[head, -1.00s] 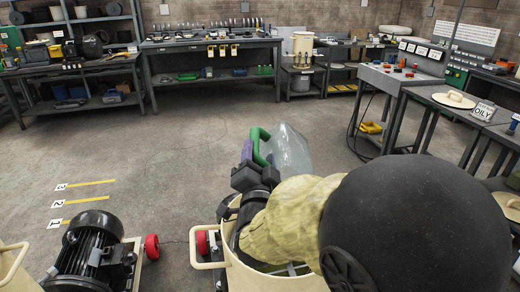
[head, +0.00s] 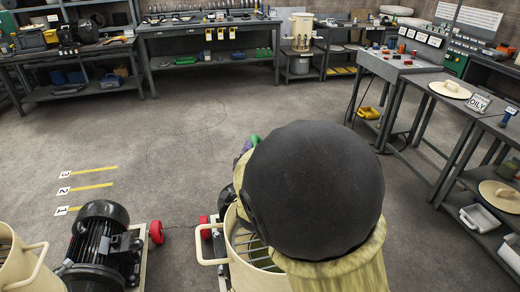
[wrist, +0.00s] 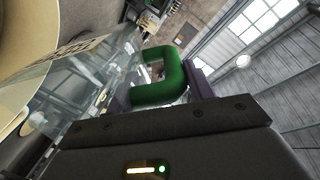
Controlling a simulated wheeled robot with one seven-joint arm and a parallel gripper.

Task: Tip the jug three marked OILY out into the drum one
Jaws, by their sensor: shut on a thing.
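My gripper (wrist: 160,88) is shut on the green handle of a clear jug (wrist: 95,95). In the wrist view the jug's see-through body lies left of the handle and looks tilted, with a label partly showing; I cannot read it. In the head view my arm hides nearly all of the jug; only a bit of the green handle shows. A cream drum (head: 213,262) with bars across its mouth stands below my arm at the bottom centre, partly covered. I cannot see its number or whether anything is pouring.
Another cream container (head: 18,265) and a black motor (head: 98,240) stand at the lower left. Floor lines marked 1, 2 and 3 lie behind them. The middle floor is clear.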

